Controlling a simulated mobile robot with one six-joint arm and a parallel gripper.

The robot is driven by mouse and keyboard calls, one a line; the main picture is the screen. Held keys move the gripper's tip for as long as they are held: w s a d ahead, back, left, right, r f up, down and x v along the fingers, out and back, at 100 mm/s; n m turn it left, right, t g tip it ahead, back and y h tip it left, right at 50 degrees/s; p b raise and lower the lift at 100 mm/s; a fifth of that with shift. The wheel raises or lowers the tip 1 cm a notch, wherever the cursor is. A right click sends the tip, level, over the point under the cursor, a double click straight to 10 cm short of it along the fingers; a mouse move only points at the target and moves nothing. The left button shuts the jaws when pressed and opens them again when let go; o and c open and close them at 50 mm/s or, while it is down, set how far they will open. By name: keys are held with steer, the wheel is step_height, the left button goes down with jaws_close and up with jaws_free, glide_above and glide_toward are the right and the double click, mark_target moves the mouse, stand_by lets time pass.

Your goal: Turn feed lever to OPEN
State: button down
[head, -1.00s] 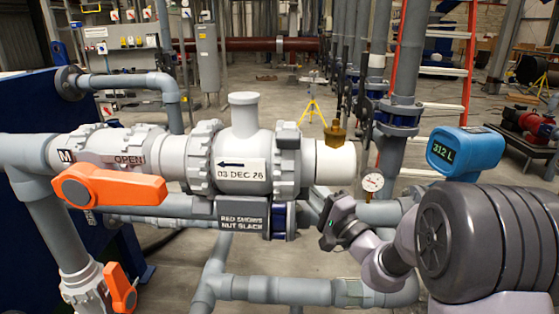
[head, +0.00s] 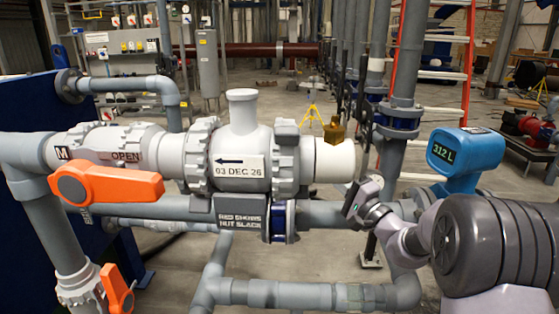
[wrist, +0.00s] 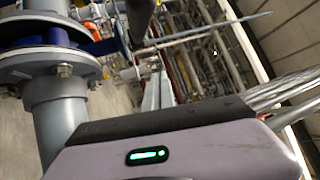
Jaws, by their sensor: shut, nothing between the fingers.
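A large orange lever (head: 105,186) sits on the grey valve (head: 110,148) at the left in the head view. The valve body reads OPEN, with an M mark to its left. This lever points right, roughly along the horizontal pipe. A second, smaller orange lever (head: 117,289) is on the vertical pipe at the lower left. No label tells which is the feed lever. My gripper (head: 358,196) is shut and empty, right of the capped white pipe end and well apart from both levers. The wrist view shows neither lever.
A brass fitting (head: 335,131) sits on the white pipe end (head: 334,160). A blue meter (head: 466,150) reading 312 L stands at the right. Grey pipes run below the valve.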

steer(key=w+d, duration=0.2)
steer(key=w, duration=0.8)
steer(key=shift+d+p, duration=0.25)
steer(key=shift+p, duration=0.15)
steer(key=c, duration=2.2)
jaws_free()
steer(key=c, duration=1)
jaws_free()
steer(key=b+v, duration=0.1)
steer(key=v, duration=0.8)
